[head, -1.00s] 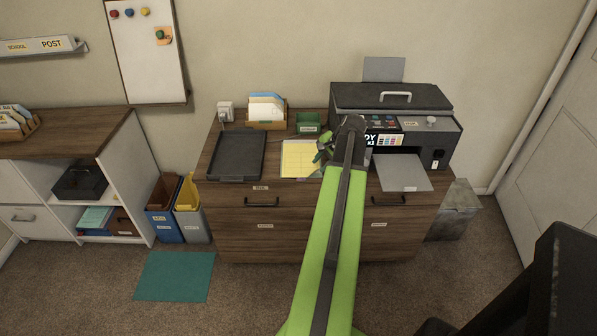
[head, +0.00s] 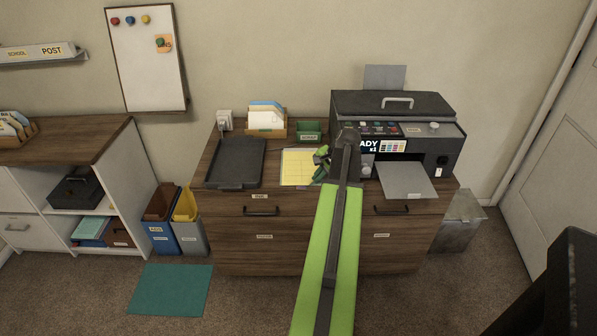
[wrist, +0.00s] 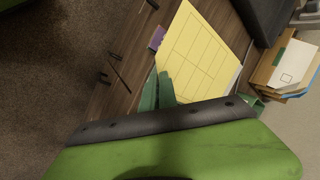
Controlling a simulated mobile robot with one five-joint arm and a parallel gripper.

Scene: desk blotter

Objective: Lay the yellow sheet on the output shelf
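The yellow sheet (head: 299,167), printed with a grid, lies flat on the wooden cabinet top, left of the printer. It also fills the upper middle of the wrist view (wrist: 205,48), with white showing at its edge. My gripper (head: 321,160) is low at the sheet's right side in the head view. In the wrist view its green fingers (wrist: 158,88) are close together at the sheet's edge. I cannot tell whether they hold it. The grey shelf (head: 404,181) sticks out from the printer's front, right of my arm, and looks like the output shelf.
The black printer (head: 392,105) stands at the right of the cabinet. A black tray (head: 236,163) lies left of the sheet. Behind are an envelope holder (head: 266,121) and a small green box (head: 309,131). A purple tab (wrist: 157,38) shows beside the sheet.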

